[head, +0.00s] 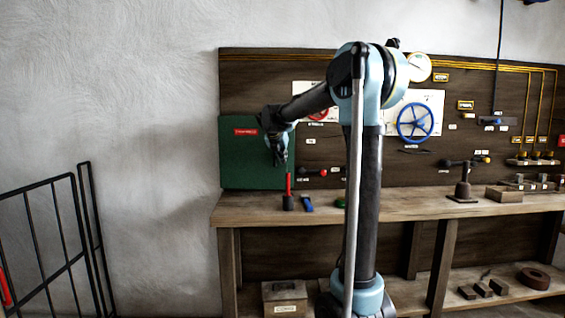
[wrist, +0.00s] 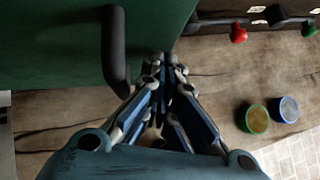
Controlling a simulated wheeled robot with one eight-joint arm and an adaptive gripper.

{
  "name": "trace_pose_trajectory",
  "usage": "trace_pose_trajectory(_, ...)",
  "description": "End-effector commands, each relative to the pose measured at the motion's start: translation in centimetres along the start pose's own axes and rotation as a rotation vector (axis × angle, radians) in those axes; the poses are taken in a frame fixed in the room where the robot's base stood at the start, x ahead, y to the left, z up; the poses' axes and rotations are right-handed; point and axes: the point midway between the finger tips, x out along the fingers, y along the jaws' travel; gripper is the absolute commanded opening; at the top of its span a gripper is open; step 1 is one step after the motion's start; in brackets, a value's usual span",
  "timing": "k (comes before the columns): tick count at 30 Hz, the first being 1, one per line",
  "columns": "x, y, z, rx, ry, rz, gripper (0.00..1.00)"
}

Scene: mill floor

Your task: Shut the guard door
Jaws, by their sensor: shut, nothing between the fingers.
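The guard door appears to be the green panel (head: 238,165) with a red label, at the left end of the bench. In the wrist view its green face (wrist: 50,45) fills the upper left, with a black bar handle (wrist: 115,50) on it. How far it stands open I cannot tell. My gripper (head: 279,160) is in front of the panel's right part in the head view. In the wrist view my gripper (wrist: 162,62) is shut and empty, just right of the handle, near the panel's edge. Whether it touches the panel is unclear.
A blue valve wheel (head: 415,123) is on the back board. A black barred gate (head: 45,235) stands at the left. The wall between gate and bench is bare.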

Motion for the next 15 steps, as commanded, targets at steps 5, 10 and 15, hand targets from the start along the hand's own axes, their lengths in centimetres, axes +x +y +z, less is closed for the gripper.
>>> trace_pose_trajectory(5,1.8,0.4,1.8,0.001,-0.001,0.000,0.00)
trace_pose_trajectory(10,2.6,0.8,2.6,-0.001,0.000,0.001,0.00)
trace_pose_trajectory(15,3.0,1.1,3.1,-0.001,-0.001,0.002,0.00)
